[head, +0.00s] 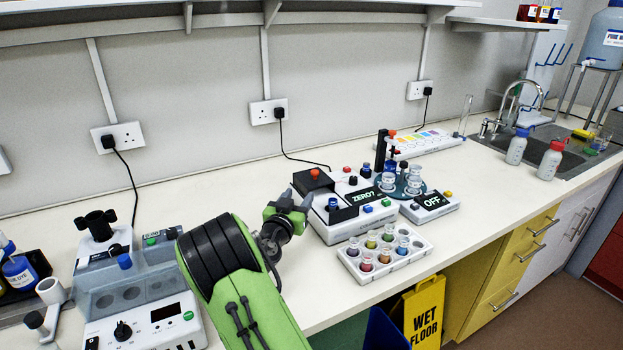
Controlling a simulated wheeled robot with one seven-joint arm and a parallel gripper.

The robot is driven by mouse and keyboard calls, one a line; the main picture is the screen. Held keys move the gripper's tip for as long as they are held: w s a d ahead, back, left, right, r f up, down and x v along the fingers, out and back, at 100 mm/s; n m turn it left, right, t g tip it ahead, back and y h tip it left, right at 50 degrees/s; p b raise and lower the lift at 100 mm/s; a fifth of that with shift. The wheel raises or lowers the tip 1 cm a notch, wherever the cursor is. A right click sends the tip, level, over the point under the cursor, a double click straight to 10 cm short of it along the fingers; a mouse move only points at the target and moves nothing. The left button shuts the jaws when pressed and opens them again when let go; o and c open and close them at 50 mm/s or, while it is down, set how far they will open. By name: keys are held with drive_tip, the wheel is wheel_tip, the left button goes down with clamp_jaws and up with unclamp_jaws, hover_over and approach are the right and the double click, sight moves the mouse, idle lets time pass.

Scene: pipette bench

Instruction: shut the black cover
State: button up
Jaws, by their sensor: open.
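The black cover (312,184) looks like a dark block with an orange-red knob (315,173) on top. It sits at the back left of the white instrument (348,226) whose display reads "ZERO?" (363,196). The picture is too small to tell how far the cover stands open. My gripper (296,201) is at the left side of this instrument, just in front of and below the cover in the picture. Its jaws are open, with nothing visible between them. I cannot tell whether a finger touches the instrument. My green arm hides part of the bench to its left.
A white rack of coloured cups (384,253) stands in front of the instrument, near the bench edge. A small box reading "OFF" (430,205) and a round stand with beakers (407,188) are to the right. A grey-lidded machine (135,290) is at the left.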

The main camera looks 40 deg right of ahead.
sight(314, 174)
drive_tip(key=p+x, duration=0.1)
drive_tip(key=x, duration=1.2)
drive_tip(key=shift+p, duration=0.3)
clamp_jaws()
